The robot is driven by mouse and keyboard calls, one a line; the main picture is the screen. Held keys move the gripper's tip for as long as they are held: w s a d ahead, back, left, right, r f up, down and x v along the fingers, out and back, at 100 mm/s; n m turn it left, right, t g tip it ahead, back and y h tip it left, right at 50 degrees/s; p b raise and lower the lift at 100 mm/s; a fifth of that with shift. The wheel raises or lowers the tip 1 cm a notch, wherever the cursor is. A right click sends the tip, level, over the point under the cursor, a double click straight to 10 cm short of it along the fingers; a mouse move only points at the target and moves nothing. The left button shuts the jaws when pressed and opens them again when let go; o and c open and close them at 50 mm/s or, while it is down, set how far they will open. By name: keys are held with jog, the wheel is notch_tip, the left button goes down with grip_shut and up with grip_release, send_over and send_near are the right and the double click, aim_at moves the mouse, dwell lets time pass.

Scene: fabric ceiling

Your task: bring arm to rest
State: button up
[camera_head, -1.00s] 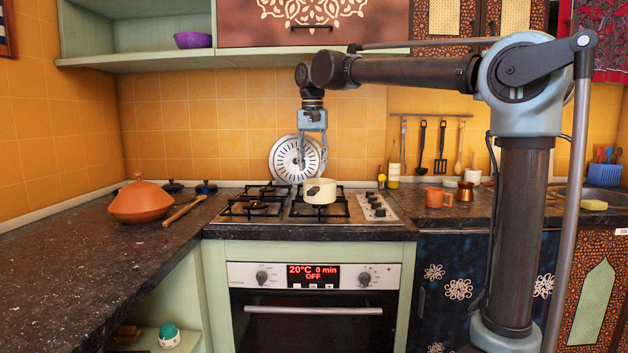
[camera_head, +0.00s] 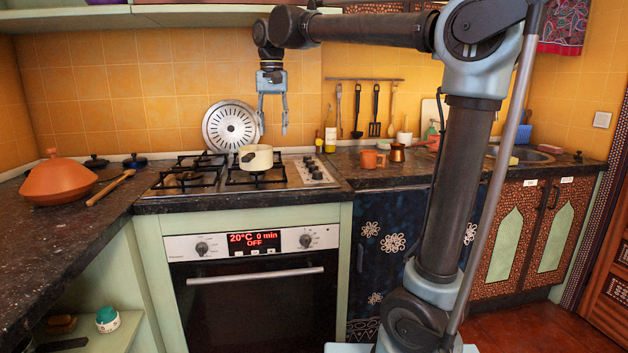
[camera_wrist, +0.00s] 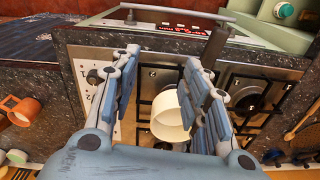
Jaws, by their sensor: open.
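My gripper (camera_head: 272,130) hangs pointing down above the hob, its two fingers apart with nothing between them. A small cream pot (camera_head: 257,157) with a dark handle stands on the hob (camera_head: 150,190), just below and slightly left of the fingertips. In the wrist view the open gripper (camera_wrist: 160,65) shows both fingers, and the pot (camera_wrist: 168,118) appears beyond them, partly covered by the right finger. My arm reaches left from its column at the right, with the upper links held high, near the shelf underside.
An orange tagine (camera_head: 58,182) and a wooden spoon (camera_head: 110,188) lie on the left counter. A round metal disc (camera_head: 231,127) leans on the tiles behind the pot. An orange mug (camera_head: 372,159) and a copper pot (camera_head: 397,152) stand right of the hob. Utensils hang behind.

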jog(key=s+d+f, duration=0.2)
jog(key=d+f, duration=0.3)
jog(key=d, duration=0.3)
jog(key=s+d+f+t, duration=0.1)
jog(key=s+d+f, duration=0.1)
jog(key=d+f, duration=0.35)
jog(key=s+d+f, duration=0.1)
jog(key=d+f, duration=0.2)
jog(key=d, duration=0.6)
jog(key=s+d+f, duration=0.4)
jog(key=s+f, duration=0.1)
jog(key=f, duration=0.2)
jog(key=s+d+f, duration=0.4)
jog(key=d+f, duration=0.1)
jog(key=f, duration=0.3)
jog(key=s+d+f+m, duration=0.1)
jog(key=s+d+f, duration=0.3)
jog(key=f, duration=0.4)
jog(key=shift+s+d+t, duration=0.3)
jog(key=shift+s+t, duration=0.1)
jog(key=shift+s, duration=0.4)
jog(key=shift+f, duration=0.1)
